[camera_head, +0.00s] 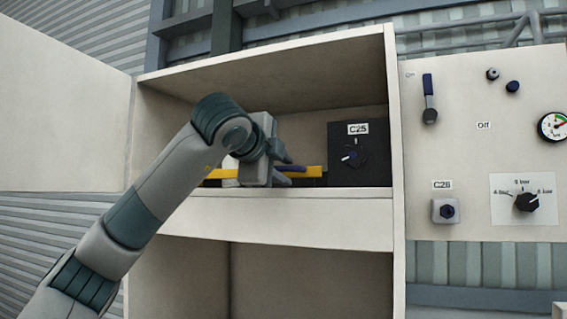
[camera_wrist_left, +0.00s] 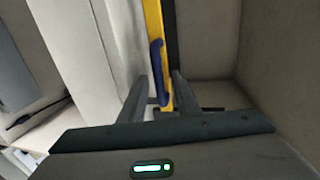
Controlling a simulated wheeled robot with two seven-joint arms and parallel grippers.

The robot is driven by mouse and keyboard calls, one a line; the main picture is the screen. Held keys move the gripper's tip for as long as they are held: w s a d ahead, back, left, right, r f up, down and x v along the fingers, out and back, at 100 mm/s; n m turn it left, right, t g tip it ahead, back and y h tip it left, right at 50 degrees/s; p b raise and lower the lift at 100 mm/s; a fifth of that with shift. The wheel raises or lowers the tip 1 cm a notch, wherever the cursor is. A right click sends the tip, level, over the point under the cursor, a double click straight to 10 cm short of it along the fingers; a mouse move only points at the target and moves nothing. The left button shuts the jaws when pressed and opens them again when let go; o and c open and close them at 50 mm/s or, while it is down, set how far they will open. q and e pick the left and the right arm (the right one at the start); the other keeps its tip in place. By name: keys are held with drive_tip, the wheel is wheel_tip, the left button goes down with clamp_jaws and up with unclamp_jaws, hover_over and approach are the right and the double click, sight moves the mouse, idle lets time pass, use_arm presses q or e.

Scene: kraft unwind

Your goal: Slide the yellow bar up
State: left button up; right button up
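The yellow bar (camera_head: 308,172) lies level across the open cabinet, just above its shelf front, with a blue handle (camera_head: 291,168) on it. My left gripper (camera_head: 287,170) is in front of the bar, with one finger above and one below the handle. In the left wrist view the yellow bar (camera_wrist_left: 153,22) and its blue handle (camera_wrist_left: 158,75) show between the spread fingers of my left gripper (camera_wrist_left: 160,80). The fingers stand apart; I cannot tell if either touches the handle. My right gripper is not in view.
A black C25 box with a knob (camera_head: 358,156) stands right of the bar. The cabinet's right side wall (camera_head: 396,150) and shelf front (camera_head: 300,217) bound the space. A control panel (camera_head: 480,150) with knobs and a gauge is further right. An open door (camera_head: 65,105) is at left.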

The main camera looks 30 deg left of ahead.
use_arm(q)
drive_tip(key=shift+w+f, duration=0.1)
drive_tip(key=shift+w, duration=0.1)
clamp_jaws()
drive_tip(key=shift+s+r, duration=0.1)
drive_tip(key=shift+r, duration=0.3)
wheel_tip(320, 180, up, 3)
drive_tip(key=shift+f+b, duration=0.2)
drive_tip(key=shift+b, duration=0.4)
wheel_tip(320, 180, up, 8)
drive_tip(key=p, duration=0.2)
drive_tip(key=shift+f, duration=0.1)
